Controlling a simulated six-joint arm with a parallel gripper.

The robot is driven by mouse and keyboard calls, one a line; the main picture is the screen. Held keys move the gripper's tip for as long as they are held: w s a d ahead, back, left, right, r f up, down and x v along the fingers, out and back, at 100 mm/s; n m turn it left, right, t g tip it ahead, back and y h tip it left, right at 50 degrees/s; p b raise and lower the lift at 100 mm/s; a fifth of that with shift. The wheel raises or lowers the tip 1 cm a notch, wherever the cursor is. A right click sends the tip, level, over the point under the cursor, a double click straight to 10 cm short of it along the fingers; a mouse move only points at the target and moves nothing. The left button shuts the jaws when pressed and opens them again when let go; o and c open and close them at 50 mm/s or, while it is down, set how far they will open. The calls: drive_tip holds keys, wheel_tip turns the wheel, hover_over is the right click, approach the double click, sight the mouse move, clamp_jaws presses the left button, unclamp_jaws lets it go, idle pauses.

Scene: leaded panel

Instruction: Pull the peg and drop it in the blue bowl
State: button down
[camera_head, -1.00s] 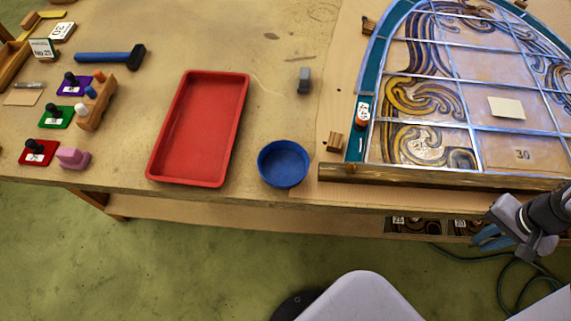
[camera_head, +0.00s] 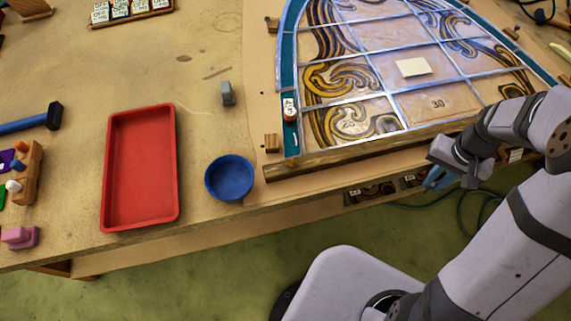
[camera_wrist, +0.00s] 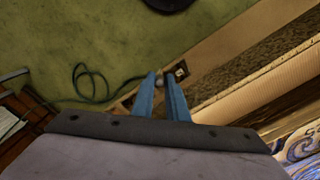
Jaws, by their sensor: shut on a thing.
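My gripper (camera_head: 436,179) is in front of the table's front edge, beyond the right part of the wooden rail. In the wrist view its blue fingers (camera_wrist: 160,88) are closed together on a small pale grey thing (camera_wrist: 159,81), most likely the peg. Most of it is hidden between the fingertips. I cannot tell whether it is free of any hole. The blue bowl (camera_head: 229,177) stands near the table's front edge, left of the rail, well to the left of my gripper. It looks empty.
A red tray (camera_head: 140,168) lies left of the bowl. The leaded panel (camera_head: 400,75) lies behind the wooden rail (camera_head: 350,154). A wooden block with coloured pegs (camera_head: 28,172) is at far left. A grey block (camera_head: 227,92) stands behind the bowl. Dark glass pieces (camera_head: 368,193) sit under the table.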

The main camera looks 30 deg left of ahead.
drive_tip(key=a+r+n+p, duration=0.2)
drive_tip(key=a+r+p, duration=0.3)
drive_tip(key=r+p, duration=0.35)
drive_tip(key=a+r+n+p, duration=0.1)
drive_tip(key=a+r+p, duration=0.5)
drive_tip(key=r+p, duration=0.3)
drive_tip(key=s+a+r+n, duration=0.2)
drive_tip(key=s+a, duration=0.2)
drive_tip(key=a, duration=0.3)
drive_tip(key=s+a+r+n+p, duration=0.1)
drive_tip(key=s+a+n, duration=0.15)
drive_tip(key=a, duration=0.45)
drive_tip(key=s+a+r+n, duration=0.1)
drive_tip(key=s+a+r, duration=0.1)
drive_tip(key=s+a, duration=0.35)
drive_tip(key=s+a+r+m, duration=0.3)
drive_tip(key=s+a+m, duration=0.1)
drive_tip(key=s+a, duration=0.2)
drive_tip(key=s+a+r+m+p, duration=0.1)
drive_tip(key=s+a+r+m, duration=0.3)
drive_tip(key=s, duration=0.4)
drive_tip(key=shift+a, duration=0.85)
drive_tip(key=shift+f+m, duration=0.2)
drive_tip(key=shift+m, duration=0.05)
